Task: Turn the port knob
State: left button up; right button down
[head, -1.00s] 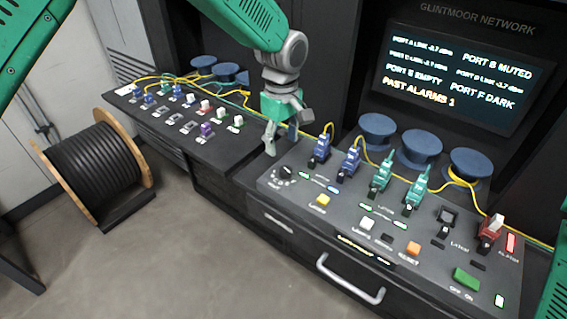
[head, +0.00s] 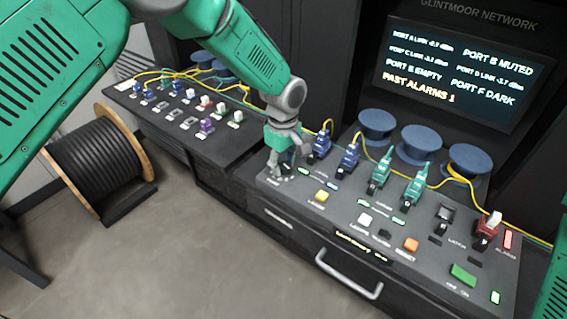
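The port knob (head: 285,170) is a small dark dial at the left end of the front panel (head: 320,226). It is mostly hidden behind my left gripper. My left gripper (head: 278,170) points down over the knob, with its fingers at or around it. I cannot tell whether the fingers touch the knob or how far apart they are. Only a green part of my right arm (head: 553,290) shows at the right edge, and its gripper is out of view.
Blue plugs (head: 321,143) stand just right of the knob, with green plugs (head: 380,172) further right. A yellow button (head: 321,197) lies in front. A screen (head: 455,75) shows port states. A cable reel (head: 100,160) stands on the floor at left.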

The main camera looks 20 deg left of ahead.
pick_arm(q)
jog(key=shift+d, duration=0.35)
jog(key=shift+m, duration=0.6)
jog(key=m, duration=1)
jog(key=shift+s+d+p, duration=0.1)
jog(key=shift+s+p, duration=0.05)
jog(key=shift+p, duration=0.2)
jog(key=m, duration=0.6)
jog(key=shift+m, duration=0.4)
jog(key=m, duration=0.5)
jog(key=shift+m, duration=0.4)
jog(key=shift+a, duration=0.2)
